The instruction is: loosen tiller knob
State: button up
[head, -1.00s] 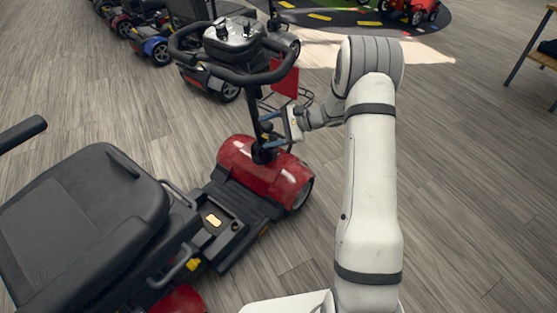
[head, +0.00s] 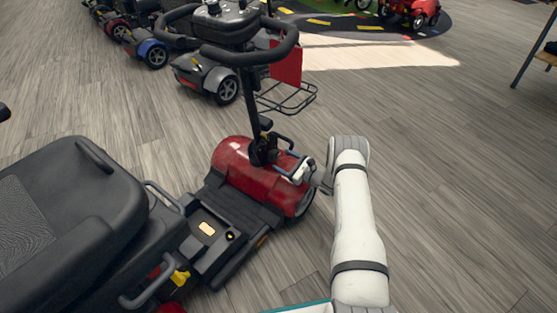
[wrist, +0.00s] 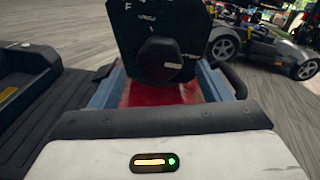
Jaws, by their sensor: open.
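The red scooter's black tiller (head: 246,100) rises from its red front cover (head: 240,168). In the wrist view a round black tiller knob (wrist: 158,57) with a small pale mark sits on a dark plate, straight ahead of my gripper. In the head view the knob itself is hard to make out at the dark tiller base (head: 263,150). My gripper (head: 279,152) is low beside that base, on its right. In the wrist view its blue-grey fingers (wrist: 160,88) are spread apart with nothing between them; contact with the knob cannot be told.
The black seat (head: 75,210) is at left, with a yellow lever (head: 180,277) below it. A wire basket (head: 287,97) hangs ahead of the tiller, above my gripper. More scooters (head: 150,45) stand at the back left. Floor at right is clear.

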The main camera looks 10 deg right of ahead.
aim_at(276, 157)
jog(key=shift+b+x, duration=0.5)
jog(key=shift+x, duration=1.45)
jog(key=shift+c, duration=0.5)
jog(key=c, duration=0.9)
